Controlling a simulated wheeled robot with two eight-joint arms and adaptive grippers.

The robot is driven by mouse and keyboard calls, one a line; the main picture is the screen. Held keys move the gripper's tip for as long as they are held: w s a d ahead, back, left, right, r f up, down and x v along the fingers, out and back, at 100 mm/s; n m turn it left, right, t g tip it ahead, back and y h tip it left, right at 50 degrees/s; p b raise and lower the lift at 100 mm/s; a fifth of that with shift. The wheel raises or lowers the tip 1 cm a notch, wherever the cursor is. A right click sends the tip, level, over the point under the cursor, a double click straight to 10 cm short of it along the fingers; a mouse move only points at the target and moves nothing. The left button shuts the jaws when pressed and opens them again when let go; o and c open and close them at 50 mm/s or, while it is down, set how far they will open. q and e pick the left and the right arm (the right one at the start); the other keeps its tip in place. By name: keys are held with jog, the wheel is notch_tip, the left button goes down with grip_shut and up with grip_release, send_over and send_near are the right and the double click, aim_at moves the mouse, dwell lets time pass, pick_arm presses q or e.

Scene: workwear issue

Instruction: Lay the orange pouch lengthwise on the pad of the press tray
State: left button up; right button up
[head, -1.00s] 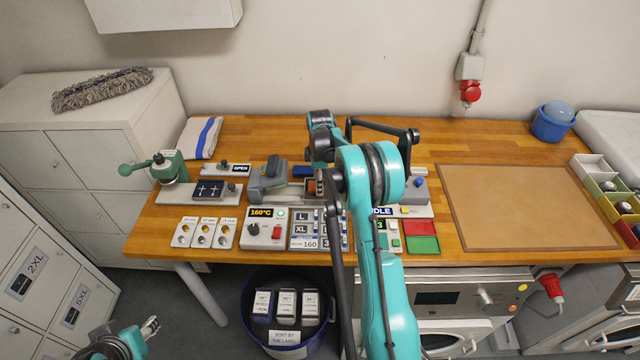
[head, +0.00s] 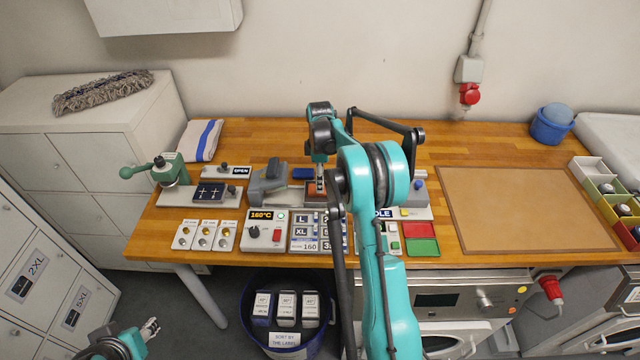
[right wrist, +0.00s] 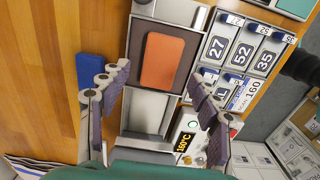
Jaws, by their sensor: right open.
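The orange pouch (right wrist: 162,62) lies flat on the dark brown pad (right wrist: 192,58) of the press tray (right wrist: 150,118), as the right wrist view shows. Its long side runs along the tray's length, and the pad's border shows around it. My right gripper (right wrist: 158,98) is open and empty, its fingers apart on either side of the tray, back from the pouch. In the head view my right gripper (head: 320,186) is over the tray area, and my arm hides part of it. My left gripper (head: 151,328) is at the lower left, away from the bench; its jaw opening is unclear.
A blue block (right wrist: 90,70) lies left of the tray in the right wrist view. Number tiles (right wrist: 240,55) and the 160°C control box (head: 265,230) are close by. The brown mat (head: 525,208) at right is bare. A blue bin (head: 248,315) stands below the bench.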

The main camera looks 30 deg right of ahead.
notch_tip(320, 180, up, 8)
jog(key=p, duration=0.1)
jog(key=s+a+r+m+t, duration=0.3)
jog(key=s+a+r+m, duration=0.2)
jog(key=s+a+r, duration=0.7)
jog(key=s+a+f+m+t, duration=0.2)
jog(key=s+a+f+m, duration=0.1)
jog(key=s, duration=0.5)
jog(key=s+a+f+m+t, duration=0.2)
jog(key=s+a+f+m, duration=0.1)
jog(key=s+a, duration=0.3)
jog(key=s, duration=0.2)
jog(key=shift+s+a+m, duration=0.25)
jog(key=shift+s+m, duration=0.05)
jog(key=shift+s, duration=0.1)
